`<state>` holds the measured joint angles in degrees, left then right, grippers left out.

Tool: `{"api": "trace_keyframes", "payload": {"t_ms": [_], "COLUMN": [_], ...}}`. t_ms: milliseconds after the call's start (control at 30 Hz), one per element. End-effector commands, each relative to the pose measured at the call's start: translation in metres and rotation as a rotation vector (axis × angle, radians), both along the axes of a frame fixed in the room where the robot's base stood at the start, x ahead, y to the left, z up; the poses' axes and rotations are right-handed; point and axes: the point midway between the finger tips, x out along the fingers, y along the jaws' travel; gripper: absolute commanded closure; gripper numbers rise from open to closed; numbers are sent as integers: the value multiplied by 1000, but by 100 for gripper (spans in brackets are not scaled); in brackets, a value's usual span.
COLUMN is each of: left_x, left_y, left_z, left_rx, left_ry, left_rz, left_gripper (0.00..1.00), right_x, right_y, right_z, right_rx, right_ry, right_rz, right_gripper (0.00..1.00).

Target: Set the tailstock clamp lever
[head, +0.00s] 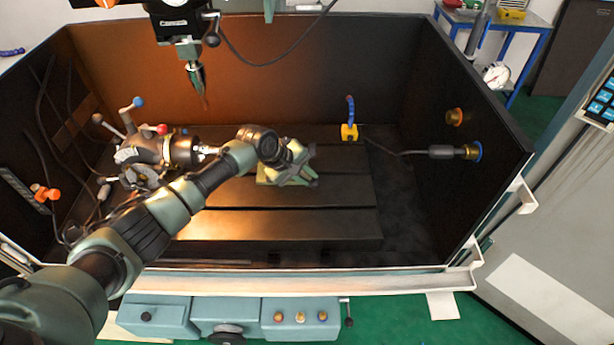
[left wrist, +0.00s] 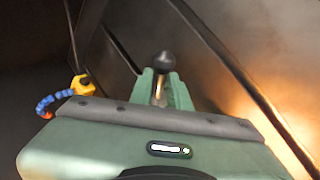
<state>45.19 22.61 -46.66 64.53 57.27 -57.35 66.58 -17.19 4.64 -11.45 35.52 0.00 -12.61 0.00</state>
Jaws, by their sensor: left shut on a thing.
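The tailstock (head: 266,178) is a small green body on the dark slotted table, right of the indexing chuck (head: 180,150); my left wrist and gripper hide most of it. My left gripper (head: 298,172) is down at the tailstock. In the left wrist view, its two green fingers (left wrist: 162,90) are closed around the metal stem of the clamp lever (left wrist: 161,61). The lever's black ball knob sticks out beyond the fingertips. How far the lever is turned cannot be told. My right gripper is in neither view.
A spindle head with a pointed tool (head: 196,78) hangs above, left of my gripper. A blue coolant hose on a yellow base (head: 349,132) stands right of the tailstock. Dark enclosure walls surround the slotted table (head: 330,225), whose front is clear.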

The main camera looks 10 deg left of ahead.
Motion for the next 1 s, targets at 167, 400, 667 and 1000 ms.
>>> {"api": "trace_keyframes", "payload": {"t_ms": [167, 400, 667, 1000], "left_x": [-5, -7, -6, -6], "left_y": [0, 0, 1, 6], "left_z": [-6, -4, -4, 3], "left_rx": [-2, -3, -2, -2], "left_ry": [12, 13, 10, 3], "left_rz": [-89, -117, -115, -112], "left_gripper": [100, 100, 61, 61], "right_x": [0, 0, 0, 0], "right_y": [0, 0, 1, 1], "right_z": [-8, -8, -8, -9], "right_rx": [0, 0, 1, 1], "right_ry": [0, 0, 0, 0], "right_rz": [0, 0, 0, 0], "right_gripper": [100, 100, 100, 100]}}
